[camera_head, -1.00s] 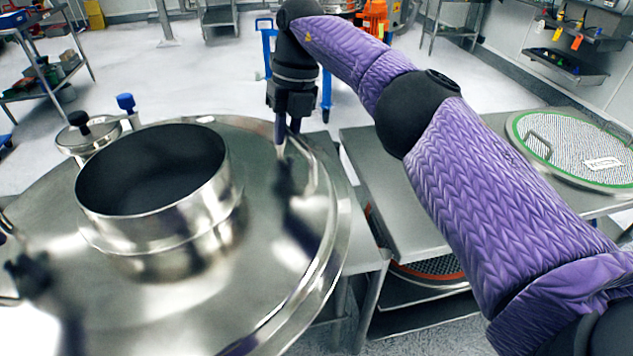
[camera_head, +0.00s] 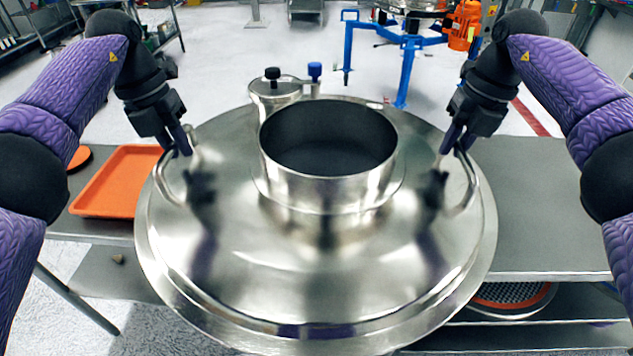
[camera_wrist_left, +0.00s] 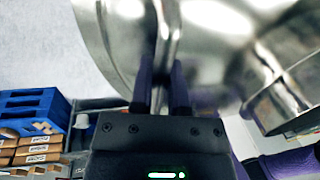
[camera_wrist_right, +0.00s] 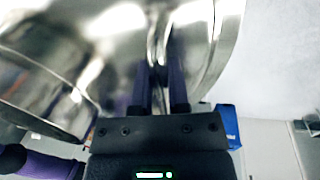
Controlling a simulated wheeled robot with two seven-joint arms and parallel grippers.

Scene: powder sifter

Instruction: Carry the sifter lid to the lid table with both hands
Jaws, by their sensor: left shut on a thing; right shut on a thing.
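The sifter lid (camera_head: 320,270) is a large round shiny metal dome with a wide open collar (camera_head: 328,185) at its middle. It fills the centre of the head view, held up in front of me. My left gripper (camera_head: 184,146) is shut on the lid's left handle (camera_head: 168,180). My right gripper (camera_head: 452,146) is shut on its right handle (camera_head: 470,185). The left wrist view shows my left fingers (camera_wrist_left: 160,85) around a handle bar. The right wrist view shows my right fingers (camera_wrist_right: 162,85) around the other bar. No surface bearing the lid's underside is visible.
A grey table (camera_head: 545,230) is at right, with a round mesh screen (camera_head: 510,295) on a lower shelf. An orange tray (camera_head: 118,182) lies on a table at left. A blue frame (camera_head: 405,60) with an orange motor (camera_head: 462,25) stands beyond open floor.

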